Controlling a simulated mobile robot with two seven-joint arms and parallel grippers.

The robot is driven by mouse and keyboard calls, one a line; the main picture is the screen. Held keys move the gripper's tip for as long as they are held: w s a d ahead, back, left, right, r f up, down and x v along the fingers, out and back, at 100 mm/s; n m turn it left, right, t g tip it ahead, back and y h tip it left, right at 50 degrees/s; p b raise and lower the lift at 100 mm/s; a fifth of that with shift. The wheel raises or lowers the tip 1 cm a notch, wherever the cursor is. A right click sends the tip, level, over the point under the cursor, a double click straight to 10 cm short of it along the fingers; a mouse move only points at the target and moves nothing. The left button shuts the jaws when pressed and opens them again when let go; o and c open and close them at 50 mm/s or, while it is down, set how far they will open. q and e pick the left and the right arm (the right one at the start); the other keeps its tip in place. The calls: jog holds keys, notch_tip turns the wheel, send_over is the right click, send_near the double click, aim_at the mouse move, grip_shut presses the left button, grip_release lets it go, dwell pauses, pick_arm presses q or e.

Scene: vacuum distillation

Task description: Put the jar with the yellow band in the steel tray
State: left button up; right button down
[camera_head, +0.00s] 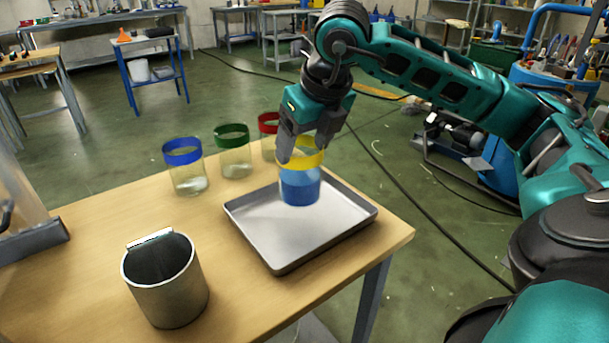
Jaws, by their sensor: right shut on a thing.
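The jar with the yellow band (300,184) is a clear jar with blue contents, upright at the steel tray (256,236). My right gripper (303,157) comes down from above and is shut on this jar near its yellow band. The gripper fingers hide part of the band. The tray is shallow, with a low rim, and lies near the table's right end. My left gripper is not in view.
Jars with a blue band (183,152), a green band (232,140) and a red band (268,124) stand behind the tray. A metal beaker-like container (172,290) stands at the front left. The wooden table (80,285) has bare room on its left.

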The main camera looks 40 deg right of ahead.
aim_at(305, 168)
jog(key=shift+f, duration=0.3)
notch_tip(305, 168, down, 4)
jog(key=shift+f+b, duration=0.15)
jog(key=shift+b, duration=0.4)
jog(key=shift+f, duration=0.2)
grip_release()
jog(key=shift+r, duration=0.1)
